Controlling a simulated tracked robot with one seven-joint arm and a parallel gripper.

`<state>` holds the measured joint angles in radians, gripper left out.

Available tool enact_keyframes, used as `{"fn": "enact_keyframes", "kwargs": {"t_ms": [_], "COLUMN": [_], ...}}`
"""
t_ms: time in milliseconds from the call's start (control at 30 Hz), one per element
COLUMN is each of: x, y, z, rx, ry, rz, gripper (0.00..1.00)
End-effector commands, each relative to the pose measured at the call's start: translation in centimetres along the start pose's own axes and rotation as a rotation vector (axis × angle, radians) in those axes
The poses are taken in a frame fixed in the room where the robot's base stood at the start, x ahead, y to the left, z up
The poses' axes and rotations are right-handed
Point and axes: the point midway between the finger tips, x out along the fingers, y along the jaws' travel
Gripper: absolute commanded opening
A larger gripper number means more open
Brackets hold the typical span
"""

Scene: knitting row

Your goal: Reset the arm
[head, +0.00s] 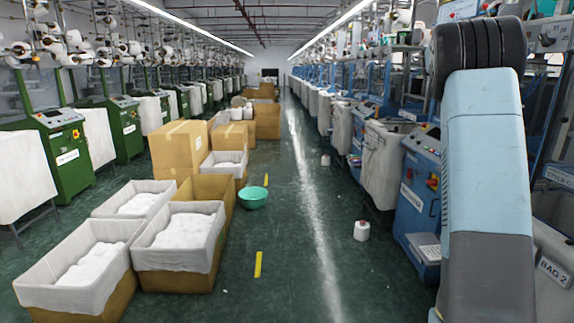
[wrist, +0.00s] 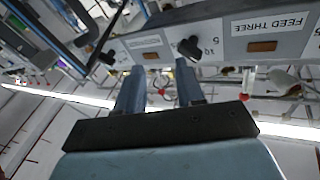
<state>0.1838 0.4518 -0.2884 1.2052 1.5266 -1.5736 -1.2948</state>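My arm (head: 487,150) rises upright at the right of the head view, light blue with a dark grey lower part and a black ribbed joint on top. Its gripper end is not visible in that view. In the wrist view my gripper (wrist: 159,82) shows two blue-grey fingers standing apart on a dark bar. Nothing is held between them. I cannot tell how far the panel is from the fingertips.
Blue machines (head: 418,190) line the right side close to my arm. Green machines (head: 65,150) line the left. Cloth-lined boxes (head: 180,255), cartons (head: 178,150) and a green basin (head: 253,197) stand left of centre. A yarn cone (head: 362,231) stands on the floor. The central aisle (head: 300,250) is largely clear.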

Motion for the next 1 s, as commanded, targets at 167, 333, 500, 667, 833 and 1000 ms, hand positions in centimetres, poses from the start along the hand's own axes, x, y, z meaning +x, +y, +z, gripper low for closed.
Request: {"fn": "enact_keyframes", "kwargs": {"t_ms": [167, 333, 500, 667, 833, 1000], "x": [-1.2, -4.5, -9.3, -14.9, -21.1, -26.7], "y": [-1.2, -1.7, -0.6, 2.3, 7.4, 14.6], "z": [-4.2, -7.0, -8.7, -9.2, -8.1, -5.5], "rx": [0.113, 0.191, 0.229, 0.221, 0.155, 0.021], "ry": [0.01, -0.02, -0.087, -0.181, -0.311, -0.461], "rz": [-0.325, -0.64, -0.951, -1.233, -1.507, -1.739], "gripper": [0.38, 0.38, 0.38, 0.38, 0.38, 0.38]}}
